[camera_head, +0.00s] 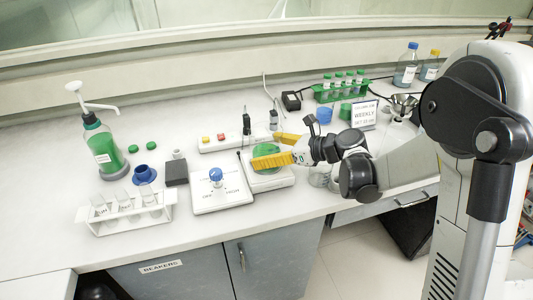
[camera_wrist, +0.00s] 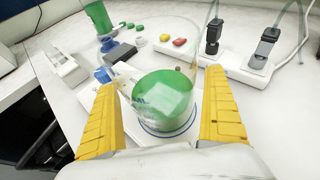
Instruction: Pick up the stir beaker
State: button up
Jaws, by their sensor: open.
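The stir beaker (camera_wrist: 163,100) is a clear glass beaker with green liquid in it, upright in the middle of the wrist view. In the head view the beaker (camera_head: 266,154) sits on a white stirrer plate (camera_head: 266,182), partly hidden by my yellow fingers. My gripper (camera_head: 281,150) is open, with its two yellow fingers apart. In the wrist view my gripper (camera_wrist: 163,118) has one finger on each side of the beaker, with a gap visible at both sides. The beaker's front bottom edge is close to my palm.
A white OFF/HIGH control box (camera_head: 222,197) stands just left of the stirrer. A power strip (camera_head: 233,138) with plugs lies behind. A test-tube rack (camera_head: 126,217) and green dispenser bottle (camera_head: 103,147) stand at left. A green tube rack (camera_head: 340,90) and WEEKLY sign (camera_head: 364,113) stand behind right.

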jog(key=c, duration=1.4)
jog(key=shift+r, duration=0.1)
jog(key=shift+c, duration=0.2)
